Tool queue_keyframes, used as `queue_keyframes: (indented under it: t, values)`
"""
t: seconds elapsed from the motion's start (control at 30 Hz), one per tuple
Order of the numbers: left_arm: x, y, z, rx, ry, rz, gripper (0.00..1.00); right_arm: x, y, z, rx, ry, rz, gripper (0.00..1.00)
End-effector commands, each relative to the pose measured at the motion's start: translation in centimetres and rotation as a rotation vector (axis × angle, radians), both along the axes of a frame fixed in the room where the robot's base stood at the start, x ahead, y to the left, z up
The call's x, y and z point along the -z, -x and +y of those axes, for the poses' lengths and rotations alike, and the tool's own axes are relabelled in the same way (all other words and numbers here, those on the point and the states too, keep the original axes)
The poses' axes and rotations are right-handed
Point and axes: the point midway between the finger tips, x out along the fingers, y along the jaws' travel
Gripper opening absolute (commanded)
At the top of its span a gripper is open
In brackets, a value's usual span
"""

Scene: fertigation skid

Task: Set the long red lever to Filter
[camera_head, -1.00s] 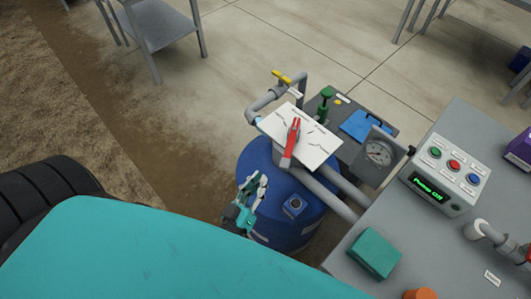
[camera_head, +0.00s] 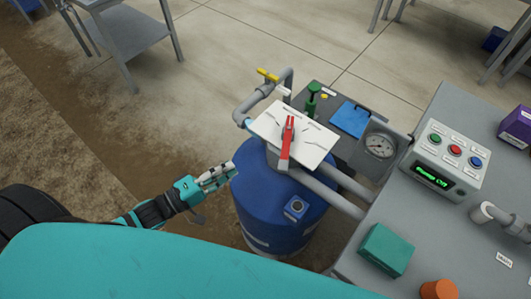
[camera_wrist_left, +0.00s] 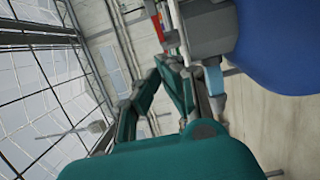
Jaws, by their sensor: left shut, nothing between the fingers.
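The long red lever (camera_head: 287,140) sits on a white label plate (camera_head: 262,124) on top of the blue tank (camera_head: 262,205). The plate's lettering is too small to read. My left gripper (camera_head: 232,170) is shut and empty, just left of the tank's upper side and apart from the lever. In the left wrist view, the gripper fingers (camera_wrist_left: 185,88) show in front of the grey valve body (camera_wrist_left: 208,28) and the blue tank (camera_wrist_left: 275,45). A red part, likely the lever (camera_wrist_left: 170,20), shows at the top there. My right gripper is not in view.
Grey pipes (camera_head: 335,190) run from the valve to the right. A yellow-handled valve (camera_head: 268,75) and a green-handled valve (camera_head: 313,92) stand behind the plate. A gauge (camera_head: 380,145), control box (camera_head: 445,160) and teal box (camera_head: 386,250) are at right. Floor left of the tank is clear.

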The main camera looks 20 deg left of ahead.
Motion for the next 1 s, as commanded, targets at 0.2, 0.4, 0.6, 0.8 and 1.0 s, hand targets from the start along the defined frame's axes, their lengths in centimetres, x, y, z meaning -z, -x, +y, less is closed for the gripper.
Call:
queue_keyframes:
  t: [0.2,0.4,0.6,0.8,1.0]
  values:
    - [-0.4,-4.0,-2.6,-0.003,0.002,-0.007,0.00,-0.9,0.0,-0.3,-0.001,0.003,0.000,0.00]
    - [-0.4,-7.3,-5.0,-0.002,0.001,-0.005,0.00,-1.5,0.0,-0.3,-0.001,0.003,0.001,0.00]
    - [-0.2,-7.5,-7.7,-0.003,0.003,-0.002,0.00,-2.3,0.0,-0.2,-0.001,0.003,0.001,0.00]
    - [-0.1,-7.6,-8.6,-0.002,0.000,-0.001,0.00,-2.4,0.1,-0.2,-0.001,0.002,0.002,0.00]
    - [0.0,-7.6,-8.7,-0.002,0.000,-0.001,0.00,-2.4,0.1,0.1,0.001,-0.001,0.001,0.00]
